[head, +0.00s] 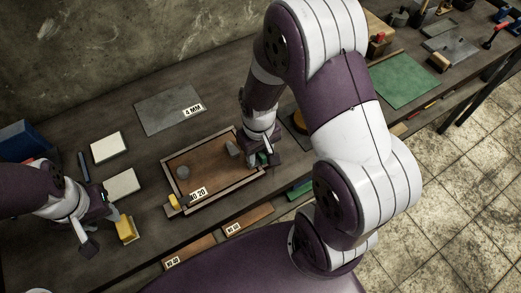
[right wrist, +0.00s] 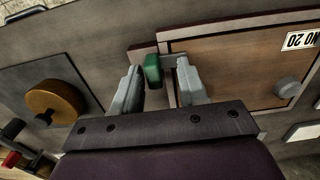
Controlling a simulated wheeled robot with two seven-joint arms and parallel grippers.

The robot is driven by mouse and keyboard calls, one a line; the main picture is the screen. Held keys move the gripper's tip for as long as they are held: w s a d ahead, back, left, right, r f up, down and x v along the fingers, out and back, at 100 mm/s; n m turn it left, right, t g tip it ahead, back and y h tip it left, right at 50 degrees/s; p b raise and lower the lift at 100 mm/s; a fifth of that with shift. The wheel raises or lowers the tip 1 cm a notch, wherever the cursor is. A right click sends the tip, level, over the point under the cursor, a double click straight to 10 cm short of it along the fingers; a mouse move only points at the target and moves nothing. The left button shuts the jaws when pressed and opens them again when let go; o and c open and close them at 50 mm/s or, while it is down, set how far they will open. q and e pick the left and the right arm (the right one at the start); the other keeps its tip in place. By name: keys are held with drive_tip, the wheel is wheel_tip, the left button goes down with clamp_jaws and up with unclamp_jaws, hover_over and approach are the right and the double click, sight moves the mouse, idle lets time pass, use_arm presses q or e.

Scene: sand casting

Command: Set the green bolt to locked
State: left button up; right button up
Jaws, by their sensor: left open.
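The green bolt (right wrist: 152,68) sits on a small bracket at the end of the wooden-framed box (right wrist: 217,42). In the head view the green bolt (head: 263,158) is partly hidden by my right gripper (head: 262,152). In the right wrist view my right gripper (right wrist: 160,78) is open, its fingers either side of the bolt. The bolt is close to the left finger, with a gap to the right finger. I cannot tell whether the left finger touches it. My left gripper (head: 105,228) is open beside a yellow block (head: 127,229).
A yellow bolt (head: 174,201) is on the box's other end. White blocks (head: 108,147) lie left of the box and a grey plate (head: 170,109) behind it. A round brown piece (right wrist: 55,101) stands beside the box. Labelled wooden strips (head: 249,220) lie along the front.

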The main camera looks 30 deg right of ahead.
sight(258, 154)
wheel_tip(258, 154, up, 13)
drive_tip(key=shift+f, duration=0.15)
idle(0.6)
drive_tip(key=shift+m+t, duration=0.3)
drive_tip(key=shift+t, duration=0.4)
drive_tip(key=s+f, duration=0.1)
drive_tip(key=s, duration=0.1)
drive_tip(key=s+a+f, duration=0.1)
drive_tip(key=s+f, duration=0.1)
drive_tip(key=shift+f, duration=0.3)
drive_tip(key=shift+d, duration=0.1)
idle(1.2)
